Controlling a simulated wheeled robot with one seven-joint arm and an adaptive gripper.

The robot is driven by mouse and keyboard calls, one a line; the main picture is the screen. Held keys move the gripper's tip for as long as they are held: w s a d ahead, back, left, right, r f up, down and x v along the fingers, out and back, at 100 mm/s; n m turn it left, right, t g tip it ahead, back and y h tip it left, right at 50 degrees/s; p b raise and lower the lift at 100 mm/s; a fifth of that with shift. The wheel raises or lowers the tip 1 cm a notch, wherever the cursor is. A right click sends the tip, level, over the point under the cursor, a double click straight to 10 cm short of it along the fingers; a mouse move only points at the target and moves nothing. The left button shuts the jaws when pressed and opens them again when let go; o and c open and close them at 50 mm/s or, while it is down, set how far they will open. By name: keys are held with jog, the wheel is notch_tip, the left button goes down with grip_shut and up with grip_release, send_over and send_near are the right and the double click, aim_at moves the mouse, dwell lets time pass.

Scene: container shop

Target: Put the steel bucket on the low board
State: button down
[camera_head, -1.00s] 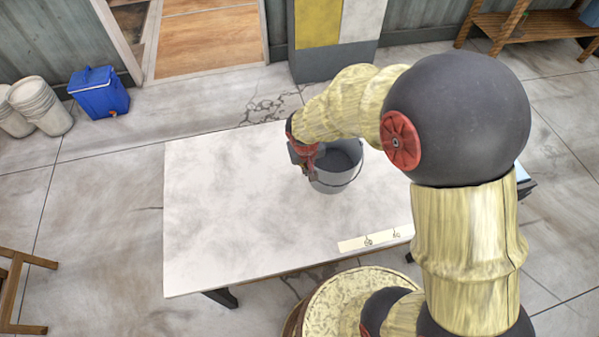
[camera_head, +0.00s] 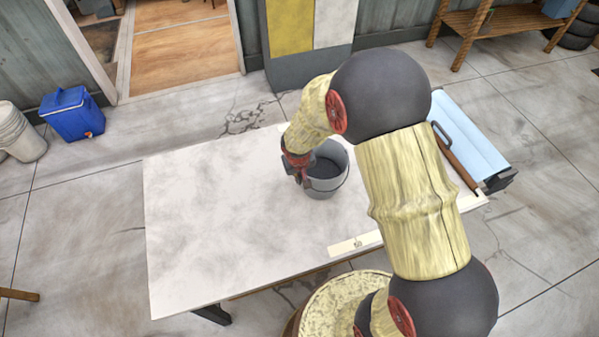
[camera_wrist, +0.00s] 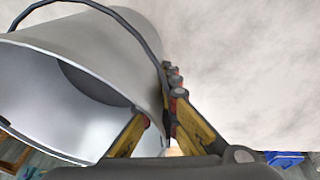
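The steel bucket (camera_head: 325,185) is a grey pail with a thin wire handle. In the head view it appears upright over the back part of the white tabletop (camera_head: 220,220). I cannot tell whether its base touches the top. My gripper (camera_head: 300,175) is at its left rim. In the wrist view the bucket (camera_wrist: 80,45) fills the left side, and my gripper's fingers (camera_wrist: 160,120) have its wall pinched between them, one inside and one outside. A wooden rack at the back right has a low board (camera_head: 470,27); I cannot tell if this is the task's board.
A light-blue case (camera_head: 470,135) lies at the table's right end. A pale label strip (camera_head: 352,245) lies near the front edge. A blue cooler (camera_head: 72,113) and white buckets (camera_head: 20,135) stand on the floor at left. The table's left half is clear.

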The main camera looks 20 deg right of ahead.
jog(key=shift+w, duration=0.15)
jog(key=c, duration=2.5)
grip_release()
jog(key=shift+f, duration=0.15)
jog(key=shift+c, duration=0.2)
jog(key=o, duration=0.5)
